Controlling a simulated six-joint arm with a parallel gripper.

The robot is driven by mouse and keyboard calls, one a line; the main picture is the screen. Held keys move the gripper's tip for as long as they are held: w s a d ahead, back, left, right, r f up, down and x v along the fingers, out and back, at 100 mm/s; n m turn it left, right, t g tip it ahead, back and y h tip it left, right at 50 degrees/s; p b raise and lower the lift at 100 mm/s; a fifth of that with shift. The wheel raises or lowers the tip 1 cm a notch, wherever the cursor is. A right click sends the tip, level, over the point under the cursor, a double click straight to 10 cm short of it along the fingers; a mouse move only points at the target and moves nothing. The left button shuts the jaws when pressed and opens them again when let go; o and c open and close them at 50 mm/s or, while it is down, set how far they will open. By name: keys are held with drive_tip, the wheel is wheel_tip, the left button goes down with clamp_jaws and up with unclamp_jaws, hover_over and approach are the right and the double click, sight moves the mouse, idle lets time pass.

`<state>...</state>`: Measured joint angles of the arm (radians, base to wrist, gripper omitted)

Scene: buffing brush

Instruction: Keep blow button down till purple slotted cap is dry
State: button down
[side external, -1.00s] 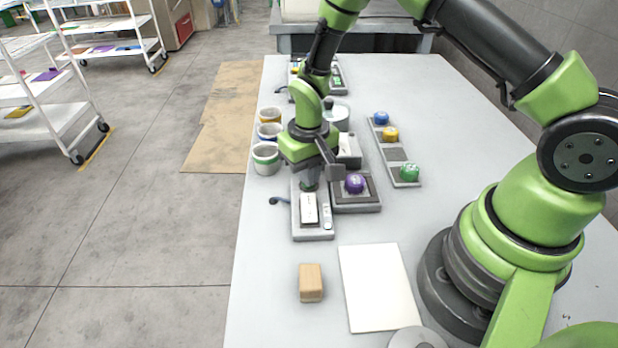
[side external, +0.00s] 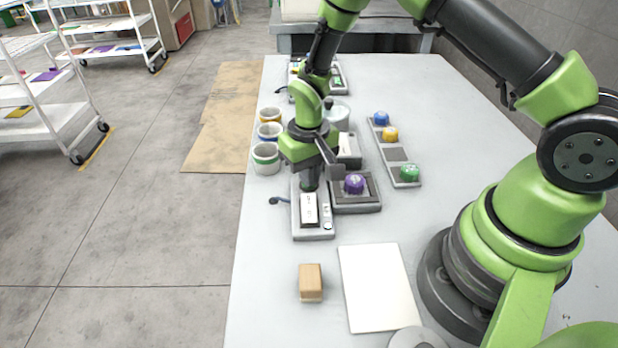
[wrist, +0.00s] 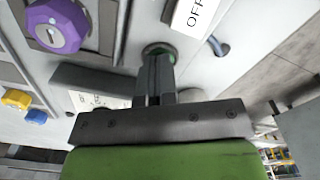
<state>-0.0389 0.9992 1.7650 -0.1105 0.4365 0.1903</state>
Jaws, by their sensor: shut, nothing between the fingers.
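The purple slotted cap (side external: 355,183) sits on a dark square pad in a grey tray, just right of my gripper. It also shows in the wrist view (wrist: 58,25), with a slot in its top. My gripper (side external: 309,187) is shut and points down at the far end of a grey control box (side external: 313,235).
A rack (side external: 404,183) holds blue, yellow and green caps to the right. Several cups (side external: 265,160) stand left of my gripper. A wooden block (side external: 311,283) and a white sheet (side external: 374,288) lie in front. A small box (side external: 348,150) stands behind the tray.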

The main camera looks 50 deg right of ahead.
idle(0.3)
drive_tip(key=shift+r, duration=3.5)
drive_tip(key=s+r+m+t+y, duration=0.15)
drive_tip(key=s+r, duration=0.35)
drive_tip(key=r, duration=0.5)
drive_tip(key=s+r+n+t, duration=0.1)
drive_tip(key=s+r+t, duration=0.3)
drive_tip(key=r, duration=0.5)
drive_tip(key=s+a+r+t, duration=0.1)
drive_tip(key=s+r, duration=0.1)
drive_tip(key=s, duration=0.7)
drive_tip(key=shift+s+a+r+t, duration=0.2)
drive_tip(key=shift+r+t, duration=0.15)
